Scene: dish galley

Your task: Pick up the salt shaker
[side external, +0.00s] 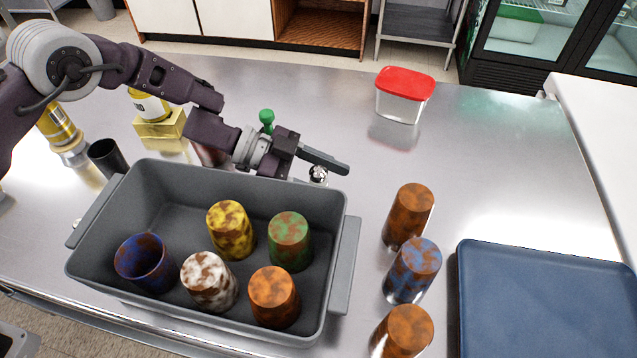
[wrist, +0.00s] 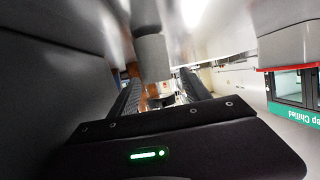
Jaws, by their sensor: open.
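A small shaker with a shiny silver top (side external: 318,174), which looks like the salt shaker, stands just behind the grey bin's far right corner in the side view. Its lower body is hidden by the bin's rim. My gripper (side external: 322,168) is open, lying nearly level beside the shaker top, with one dark finger reaching past it on the far side. I cannot tell whether it touches the shaker. In the wrist view the two ridged fingers (wrist: 160,92) are spread apart; what shows between them is too blurred to name.
A grey bin (side external: 91,233) holds several mottled cups. More mottled cups (side external: 412,270) stand right of it, beside a blue tray (side external: 540,300). A red-lidded container (side external: 404,95) stands at the back. A green-topped item (side external: 267,118) is behind my wrist. A dark cup (side external: 107,157) stands left.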

